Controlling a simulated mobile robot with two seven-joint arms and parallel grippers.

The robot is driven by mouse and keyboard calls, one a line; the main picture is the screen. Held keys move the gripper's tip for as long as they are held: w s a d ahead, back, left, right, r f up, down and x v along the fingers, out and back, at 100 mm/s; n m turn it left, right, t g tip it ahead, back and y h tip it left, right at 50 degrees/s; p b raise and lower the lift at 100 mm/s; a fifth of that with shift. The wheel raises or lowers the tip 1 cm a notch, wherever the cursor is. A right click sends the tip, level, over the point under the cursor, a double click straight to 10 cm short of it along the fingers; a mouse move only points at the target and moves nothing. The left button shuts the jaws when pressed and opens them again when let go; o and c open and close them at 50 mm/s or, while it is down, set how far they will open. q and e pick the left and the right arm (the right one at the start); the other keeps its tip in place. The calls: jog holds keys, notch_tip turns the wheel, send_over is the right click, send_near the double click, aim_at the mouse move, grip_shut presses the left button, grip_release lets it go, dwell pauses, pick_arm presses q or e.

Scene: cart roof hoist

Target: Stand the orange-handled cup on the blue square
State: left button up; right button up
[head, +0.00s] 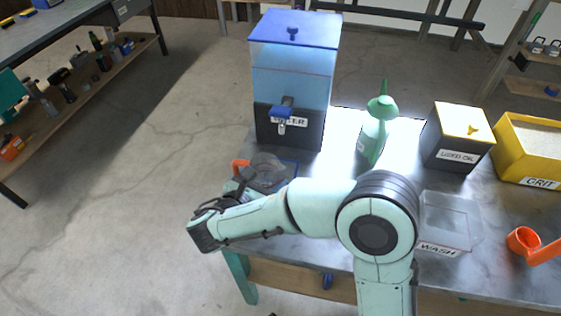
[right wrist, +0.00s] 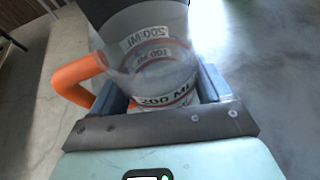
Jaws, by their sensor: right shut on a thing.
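The clear orange-handled cup (head: 268,168) is upright at the table's left edge, in front of the dispenser. Its orange handle points left in the head view. In the right wrist view the cup (right wrist: 150,62) shows "200 ML" marks, with its orange handle (right wrist: 75,80) at the left. My right gripper (head: 250,184) is shut on the cup's body, with a finger at each side. The blue square (head: 291,181) shows partly beside and under the cup; the rest is hidden. I cannot tell whether the cup's base touches it. My left gripper is not in view.
A blue-lidded water dispenser (head: 292,80) with a tap stands just behind the cup. A green bottle (head: 374,135), a used-oil box (head: 457,140), a yellow grit bin (head: 530,150), a clear wash tub (head: 448,220) and an orange scoop (head: 525,242) stand to the right.

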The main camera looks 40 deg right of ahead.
aim_at(257, 181)
jog(key=d, duration=0.1)
jog(key=w+d, duration=0.1)
jog(key=d, duration=0.1)
jog(key=w+d, duration=0.1)
jog(key=shift+d, duration=0.15)
jog(key=d, duration=0.1)
jog(key=w+d, duration=0.1)
jog(key=d+b, duration=0.1)
jog(key=d, duration=0.1)
jog(key=shift+w, duration=0.3)
jog(key=shift+f+b, duration=0.3)
jog(key=shift+f, duration=0.3)
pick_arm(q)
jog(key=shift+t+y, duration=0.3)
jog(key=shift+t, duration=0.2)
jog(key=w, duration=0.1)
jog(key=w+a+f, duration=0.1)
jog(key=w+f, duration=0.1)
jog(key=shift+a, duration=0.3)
pick_arm(e)
jog(key=shift+a+f, duration=0.1)
jog(key=shift+f, duration=0.05)
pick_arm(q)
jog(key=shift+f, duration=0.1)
pick_arm(e)
jog(key=shift+f, duration=0.15)
